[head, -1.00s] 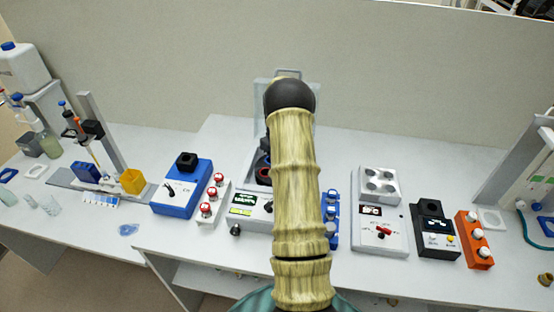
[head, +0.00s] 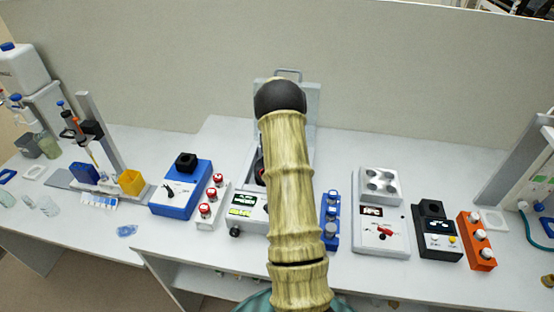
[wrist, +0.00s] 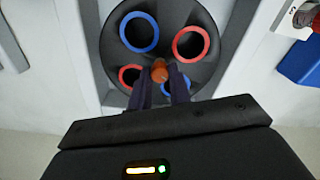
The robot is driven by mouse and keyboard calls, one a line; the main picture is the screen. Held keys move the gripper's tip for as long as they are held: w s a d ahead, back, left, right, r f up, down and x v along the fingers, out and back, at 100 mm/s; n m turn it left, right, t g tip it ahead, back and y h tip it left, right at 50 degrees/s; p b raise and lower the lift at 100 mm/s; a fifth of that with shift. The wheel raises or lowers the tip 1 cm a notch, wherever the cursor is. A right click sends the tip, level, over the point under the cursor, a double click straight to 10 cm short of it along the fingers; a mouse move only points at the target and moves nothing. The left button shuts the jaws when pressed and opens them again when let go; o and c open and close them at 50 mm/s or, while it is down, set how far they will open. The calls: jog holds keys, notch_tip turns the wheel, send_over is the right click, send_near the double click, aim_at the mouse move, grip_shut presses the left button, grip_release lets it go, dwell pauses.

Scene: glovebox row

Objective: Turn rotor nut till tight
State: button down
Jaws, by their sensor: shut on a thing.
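The centrifuge (head: 243,203) stands behind my arm in the head view, its lid raised at the back. In the wrist view its dark round rotor (wrist: 160,18) shows holes ringed in red and blue. The orange-brown rotor nut (wrist: 159,71) sits at the rotor's middle. My gripper (wrist: 159,82) is over the rotor, its two dark fingers shut on the nut from both sides. The lower part of the nut is hidden by the fingers. In the head view my arm hides the gripper and most of the rotor.
A blue device (head: 181,189) and a rack of red-capped tubes (head: 209,203) stand left of the centrifuge. A blue rack (head: 331,222), a white device (head: 381,230), a black device (head: 436,232) and an orange rack (head: 475,240) stand to its right.

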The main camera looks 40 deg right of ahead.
jog(key=shift+w+r+m, duration=0.1)
jog(key=shift+m, duration=6.6)
jog(key=c, duration=1.3)
grip_release()
notch_tip(320, 180, up, 17)
jog(key=b, duration=0.2)
jog(key=shift+r+b, duration=0.2)
jog(key=shift+b, duration=0.2)
